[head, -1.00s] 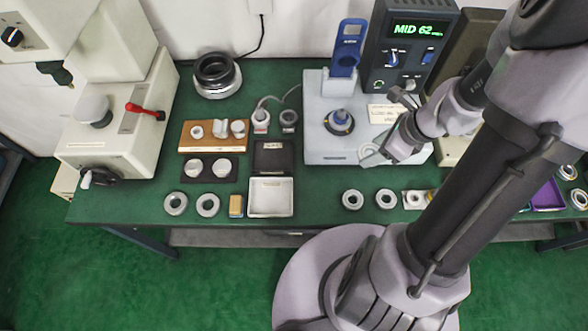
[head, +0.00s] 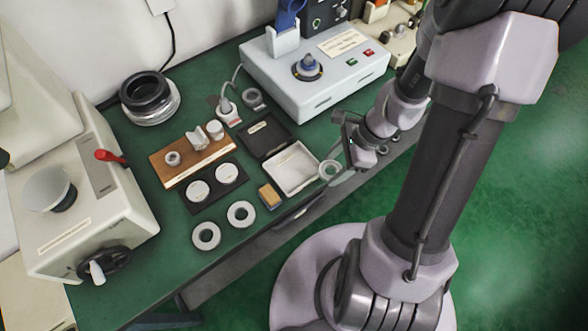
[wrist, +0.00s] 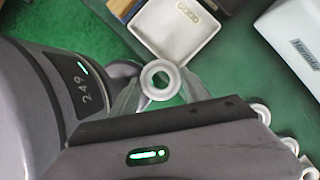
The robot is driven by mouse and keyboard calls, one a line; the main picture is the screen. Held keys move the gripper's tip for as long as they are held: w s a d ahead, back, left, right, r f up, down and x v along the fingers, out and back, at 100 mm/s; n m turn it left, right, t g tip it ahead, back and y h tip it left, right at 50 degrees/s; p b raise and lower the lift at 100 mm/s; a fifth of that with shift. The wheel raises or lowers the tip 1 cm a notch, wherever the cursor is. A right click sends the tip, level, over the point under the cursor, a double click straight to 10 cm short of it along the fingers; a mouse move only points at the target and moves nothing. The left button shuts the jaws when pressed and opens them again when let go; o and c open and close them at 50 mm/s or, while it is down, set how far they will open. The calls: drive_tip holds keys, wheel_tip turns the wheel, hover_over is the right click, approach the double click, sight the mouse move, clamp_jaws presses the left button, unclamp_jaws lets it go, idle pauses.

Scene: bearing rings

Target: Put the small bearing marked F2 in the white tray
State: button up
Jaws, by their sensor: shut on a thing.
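My gripper (head: 337,172) is shut on a small pale metal ring bearing (head: 330,168), held at the tray's right end in the head view. In the wrist view the ring (wrist: 160,79) sits between the clear fingertips (wrist: 154,96), its hole showing green below. No F2 mark can be read on it. The shallow white tray (head: 313,175) lies on the green bench near its front edge. In the wrist view the tray (wrist: 196,47) is just beyond the ring, which overlaps its near corner in the picture; the height gap cannot be told.
Two ring bearings (head: 240,214) (head: 206,236) lie left of the tray, with a small yellow-brown block (head: 269,196) between. A black open case (head: 264,136) adjoins the tray's back. A white instrument box (head: 315,70) stands behind. Several rings (wrist: 262,113) line the wrist view's right edge.

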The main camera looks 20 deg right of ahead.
drive_tip(key=b, duration=0.2)
hover_over(291, 170)
drive_tip(key=d, duration=0.2)
drive_tip(key=shift+s+a+f, duration=0.15)
drive_tip(key=shift+a+f, duration=0.1)
drive_tip(key=shift+f, duration=0.3)
wheel_tip(291, 170, down, 4)
drive_tip(key=shift+a+r+b, duration=0.1)
drive_tip(key=shift+r+b, duration=0.05)
drive_tip(key=shift+b, duration=1.05)
drive_tip(key=shift+r, duration=0.15)
drive_tip(key=shift+f, duration=0.2)
drive_tip(key=o, duration=1.7)
drive_tip(key=shift+c, duration=0.2)
